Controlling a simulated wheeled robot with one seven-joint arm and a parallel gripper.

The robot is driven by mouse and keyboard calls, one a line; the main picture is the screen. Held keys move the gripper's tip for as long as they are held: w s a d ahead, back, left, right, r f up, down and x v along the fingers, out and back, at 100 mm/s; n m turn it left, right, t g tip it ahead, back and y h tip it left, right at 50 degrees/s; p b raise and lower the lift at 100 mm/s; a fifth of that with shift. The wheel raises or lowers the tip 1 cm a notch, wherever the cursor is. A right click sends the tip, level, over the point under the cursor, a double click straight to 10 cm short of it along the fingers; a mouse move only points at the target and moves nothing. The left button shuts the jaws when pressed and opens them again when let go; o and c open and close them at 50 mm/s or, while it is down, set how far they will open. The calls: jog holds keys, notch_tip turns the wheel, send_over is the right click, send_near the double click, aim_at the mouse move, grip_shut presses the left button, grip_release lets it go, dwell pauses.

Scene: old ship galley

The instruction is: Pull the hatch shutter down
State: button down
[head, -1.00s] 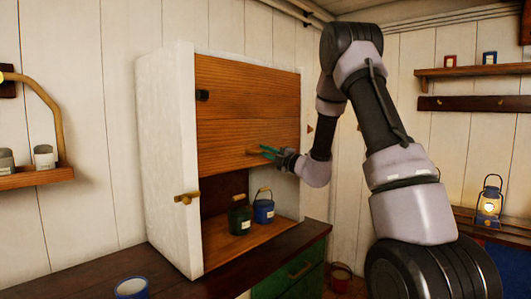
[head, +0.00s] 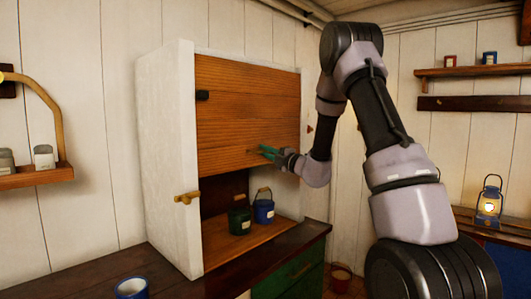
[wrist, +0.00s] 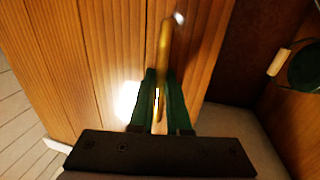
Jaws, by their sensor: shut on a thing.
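The hatch shutter (head: 245,110) is a panel of orange-brown wooden slats covering the upper part of the white cabinet opening. Its lower edge is above the cabinet floor, leaving an open gap below. My gripper (head: 266,152) is at the lower right part of the shutter, its green fingers pointing left in the head view. In the wrist view, the brass-coloured handle (wrist: 165,45) runs between the fingers of my gripper (wrist: 160,85), which are shut on it. The handle is mostly hidden in the head view. The shutter (wrist: 110,50) also fills much of the wrist view.
A dark green pot (head: 240,220) and a blue pot (head: 263,211) stand on the cabinet floor below the shutter. A blue mug (head: 131,289) stands on the dark counter.

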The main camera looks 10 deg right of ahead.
notch_tip(320, 180, down, 32)
jog(key=shift+f, duration=0.1)
jog(key=shift+s+f, duration=0.15)
jog(key=shift+f, duration=0.05)
dwell(0.4)
jog(key=c, duration=1.2)
grip_release()
jog(key=shift+f, duration=0.1)
jog(key=shift+o, duration=0.2)
jog(key=v, duration=1)
jog(key=shift+s+d, duration=0.15)
jog(key=shift+d, duration=0.1)
